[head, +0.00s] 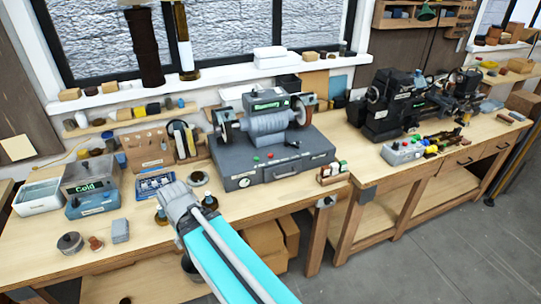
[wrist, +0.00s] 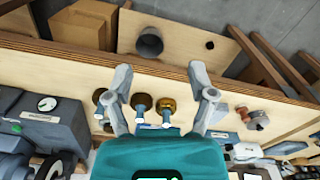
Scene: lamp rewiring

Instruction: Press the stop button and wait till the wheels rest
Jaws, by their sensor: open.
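The grinding machine stands on a grey base (head: 235,165) at the back middle of the bench. No finger touches the buttons.
Several small bottles (wrist: 142,102) stand between and below my fingers in the wrist view. A blue-grey box with a green display (head: 92,188) is at the left. A small rack (head: 332,174) stands right of the base. A lathe (head: 385,105) is at the right.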

